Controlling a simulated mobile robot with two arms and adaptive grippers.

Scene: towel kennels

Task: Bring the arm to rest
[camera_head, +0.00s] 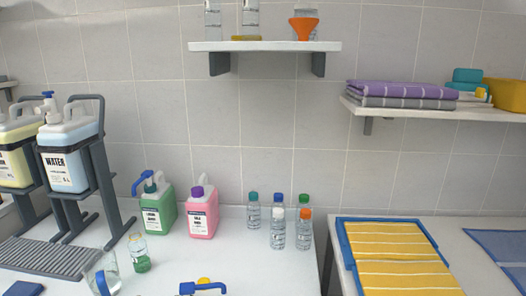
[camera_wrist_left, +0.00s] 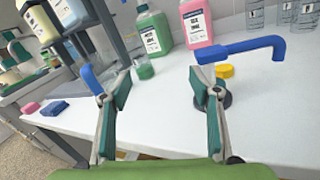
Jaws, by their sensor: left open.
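My left gripper (camera_wrist_left: 160,84) shows in the left wrist view. Its two green-padded fingers are spread wide with nothing between them. A pump with a blue spout (camera_wrist_left: 252,47) stands on the white counter behind the right finger, which overlaps part of it; I cannot tell whether they touch. A glass with green liquid (camera_wrist_left: 145,69) stands farther back, between the fingers in the picture. Another blue part (camera_wrist_left: 91,79) shows beside the left finger. Neither gripper shows in the head view, and my right gripper is in no view.
Green (camera_head: 160,209) and pink (camera_head: 202,215) jugs and several small capped bottles (camera_head: 278,234) stand along the wall. A rack with a WATER jug (camera_head: 70,155) is at left. Yellow striped towels (camera_head: 395,265) lie in a blue frame at right. A yellow cap (camera_wrist_left: 225,71) lies near the pump.

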